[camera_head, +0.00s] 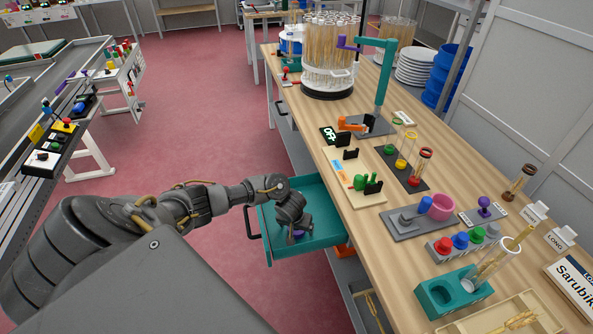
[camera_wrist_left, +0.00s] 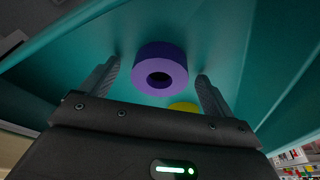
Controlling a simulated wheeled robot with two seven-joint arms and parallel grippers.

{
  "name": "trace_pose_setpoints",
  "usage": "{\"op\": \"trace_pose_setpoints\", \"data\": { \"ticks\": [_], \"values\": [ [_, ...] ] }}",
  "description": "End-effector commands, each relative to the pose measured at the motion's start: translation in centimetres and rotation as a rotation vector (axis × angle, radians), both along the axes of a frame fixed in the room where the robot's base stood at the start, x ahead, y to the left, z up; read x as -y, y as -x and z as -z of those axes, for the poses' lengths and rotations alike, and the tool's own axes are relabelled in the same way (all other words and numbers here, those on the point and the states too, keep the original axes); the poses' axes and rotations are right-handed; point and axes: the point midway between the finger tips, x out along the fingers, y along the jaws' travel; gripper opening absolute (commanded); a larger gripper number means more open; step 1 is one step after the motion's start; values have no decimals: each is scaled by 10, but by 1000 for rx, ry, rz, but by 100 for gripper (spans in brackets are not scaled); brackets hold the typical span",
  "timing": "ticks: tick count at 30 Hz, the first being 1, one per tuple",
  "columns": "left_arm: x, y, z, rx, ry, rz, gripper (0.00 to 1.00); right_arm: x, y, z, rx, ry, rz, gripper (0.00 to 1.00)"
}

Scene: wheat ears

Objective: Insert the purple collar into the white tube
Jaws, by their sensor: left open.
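The purple collar (camera_wrist_left: 160,70) is a thick ring with a dark hole, lying in the open teal drawer (camera_wrist_left: 262,50). In the left wrist view it lies between the two spread fingers of my left gripper, with gaps on both sides. In the head view my left gripper (camera_head: 293,232) points down into the drawer, mostly hiding the collar. A clear tube with a pale rim (camera_head: 509,246) leans in a teal holder (camera_head: 436,301) on the table; I cannot tell for sure that it is the white tube. My right gripper is not in view.
A yellow round thing (camera_wrist_left: 183,106) lies beside the collar in the drawer. The drawer walls stand close around my gripper. The wooden table (camera_head: 318,120) on the right holds racks, coloured caps, ringed clear tubes and a teal stand (camera_head: 384,80).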

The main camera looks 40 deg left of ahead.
Motion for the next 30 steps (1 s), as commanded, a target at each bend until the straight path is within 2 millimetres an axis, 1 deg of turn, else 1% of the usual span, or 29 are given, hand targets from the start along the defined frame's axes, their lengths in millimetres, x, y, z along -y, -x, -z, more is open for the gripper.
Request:
{"op": "trace_pose_setpoints", "data": {
  "ticks": [4,5,15,24,28,30],
  "values": [
    [0,0,-1,0,0,0,89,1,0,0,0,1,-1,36],
    [0,0,-1,0,0,0,86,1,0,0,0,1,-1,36],
    [0,0,-1,0,0,-1,42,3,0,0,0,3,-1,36],
    [0,0,-3,1,0,-1,41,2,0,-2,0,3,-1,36],
    [0,-1,-13,2,1,-3,41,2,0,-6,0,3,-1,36],
    [0,-1,-23,1,1,-1,41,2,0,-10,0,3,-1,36]
  ]
}}
